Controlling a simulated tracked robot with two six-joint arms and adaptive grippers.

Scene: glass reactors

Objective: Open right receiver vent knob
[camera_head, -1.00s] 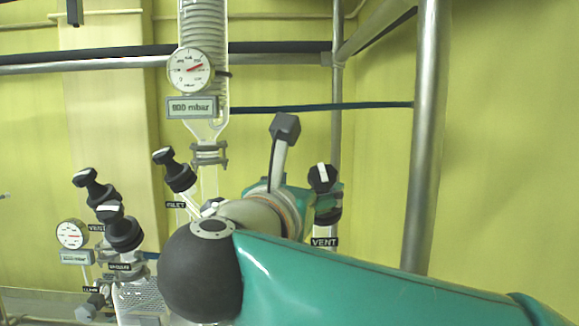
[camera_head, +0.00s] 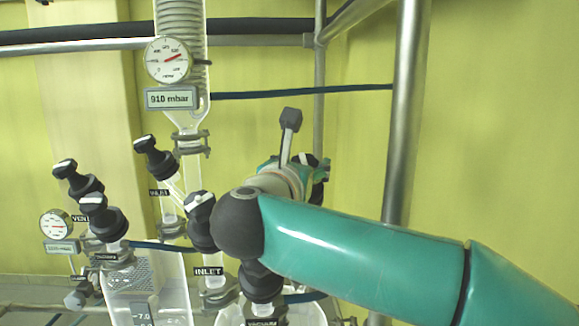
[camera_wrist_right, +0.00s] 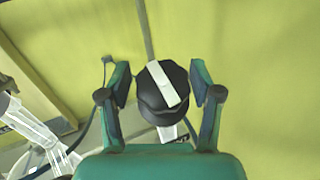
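The vent knob, black with a white bar on top, shows in the right wrist view (camera_wrist_right: 163,92) between the two fingers of my right gripper (camera_wrist_right: 160,84). Its white bar is slanted, from upper left to lower right. Both fingers are spread, with a small gap on each side of the knob. In the head view the knob (camera_head: 307,160) is partly hidden behind my right wrist, and its label is covered. The teal right gripper (camera_head: 320,171) shows there only in part. My left gripper is in neither view.
More black knobs (camera_head: 100,217) are at the left. A gauge (camera_head: 167,60) with a 910 mbar display hangs on the glass column. A vertical metal pole (camera_head: 405,120) stands right of the knob.

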